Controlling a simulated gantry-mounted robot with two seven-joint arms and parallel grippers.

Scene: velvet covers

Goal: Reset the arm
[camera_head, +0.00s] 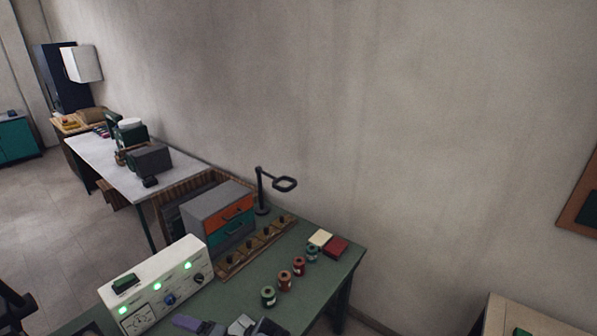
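Neither of my grippers shows clearly in the head view. A dark shape (14,308) is cut off at the lower left edge, and I cannot tell what it is. The green-topped workbench (318,284) fills the lower middle. At its near edge lie a purple item (190,323) and a pale grey item (241,324) beside a dark one, all partly cut off by the frame.
The bench holds a white control box (160,276) with green lights, a drawer unit (220,212), a wooden rack (256,246), several spools (284,281), a red block (335,246) and a black lamp (262,190). A wooden surface (515,318) stands lower right.

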